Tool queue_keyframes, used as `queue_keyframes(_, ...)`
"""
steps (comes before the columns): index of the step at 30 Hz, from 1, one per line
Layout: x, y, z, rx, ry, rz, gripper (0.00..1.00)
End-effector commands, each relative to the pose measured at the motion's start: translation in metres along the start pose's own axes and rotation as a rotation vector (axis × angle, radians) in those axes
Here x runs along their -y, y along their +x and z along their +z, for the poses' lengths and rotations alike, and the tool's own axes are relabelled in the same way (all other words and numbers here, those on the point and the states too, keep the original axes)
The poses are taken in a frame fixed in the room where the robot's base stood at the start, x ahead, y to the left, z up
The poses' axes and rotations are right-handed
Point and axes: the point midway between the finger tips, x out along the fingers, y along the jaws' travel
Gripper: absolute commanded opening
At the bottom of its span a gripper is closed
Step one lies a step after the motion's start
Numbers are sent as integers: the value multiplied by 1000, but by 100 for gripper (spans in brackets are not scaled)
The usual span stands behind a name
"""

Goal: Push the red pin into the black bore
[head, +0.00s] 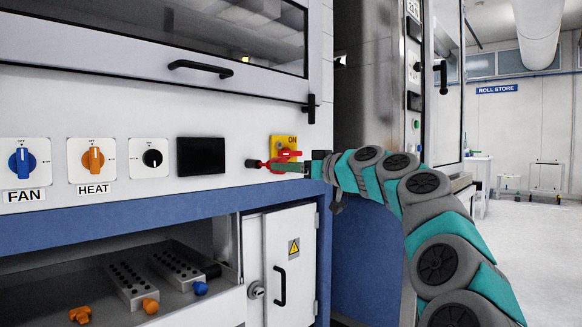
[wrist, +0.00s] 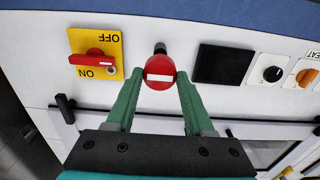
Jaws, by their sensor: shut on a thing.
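The red pin (wrist: 159,71) has a round red head with a white bar and sits between the green fingertips of my gripper (wrist: 160,75), which is shut on it. In the head view the red pin (head: 273,165) shows at the tips of my gripper (head: 290,167), pointing left. The black bore (wrist: 160,48) is a dark piece on the white panel just beyond the pin's head. In the head view the black bore (head: 252,163) is at the pin's left end. The head hides how far the pin is in, if at all.
A yellow plate (wrist: 81,43) with a red ON/OFF switch (wrist: 93,59) is close beside the pin. A dark display (wrist: 223,64) is on the other side. FAN (head: 22,161) and HEAT (head: 93,159) knobs are farther left in the head view. A blue ledge (head: 130,222) runs below.

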Motion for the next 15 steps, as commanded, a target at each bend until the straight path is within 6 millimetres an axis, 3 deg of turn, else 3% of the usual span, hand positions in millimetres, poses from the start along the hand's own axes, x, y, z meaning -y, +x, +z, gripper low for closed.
queue_keyframes(15, 0, 12, 0, 1, 1, -1, 0)
